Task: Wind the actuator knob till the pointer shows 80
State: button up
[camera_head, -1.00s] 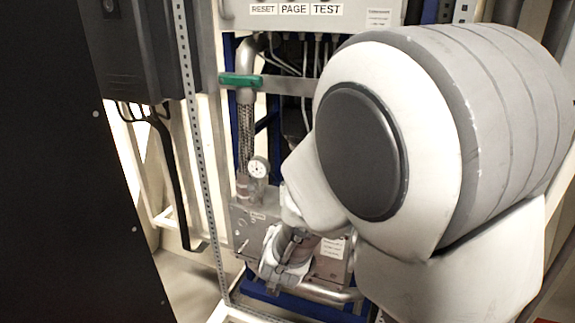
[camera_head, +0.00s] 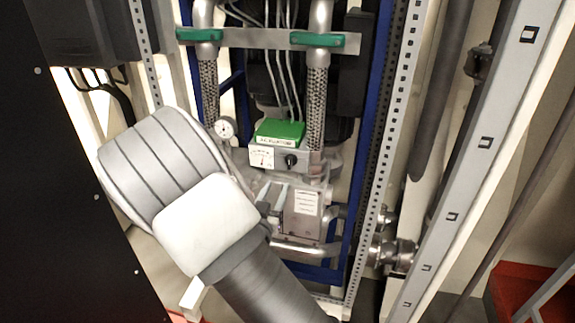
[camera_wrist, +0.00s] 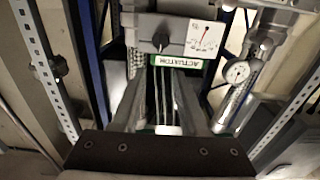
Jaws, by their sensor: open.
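The actuator box with a green top (camera_head: 280,131) stands between two braided pipes in the head view. Its front bears a white pointer scale (camera_head: 262,157) and, to the right, a dark round knob (camera_head: 290,160). The wrist view shows them upside down: knob (camera_wrist: 160,40), scale (camera_wrist: 203,38) and a green ACTUATOR label (camera_wrist: 179,61). A thin pointer shows on the scale, but its number is too small to read. My gripper (camera_head: 274,187) is open and empty, below the box and apart from the knob. Its two fingers also show in the wrist view (camera_wrist: 160,82).
A round pressure gauge (camera_head: 225,128) is left of the box. A metal box with a paper label (camera_head: 304,212) and pipes lie below. Perforated posts (camera_head: 388,150) flank the bay.

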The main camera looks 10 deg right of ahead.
aim_at(289, 162)
jog(key=x, duration=1.2)
jog(key=shift+w+d+f, duration=0.1)
grip_shut()
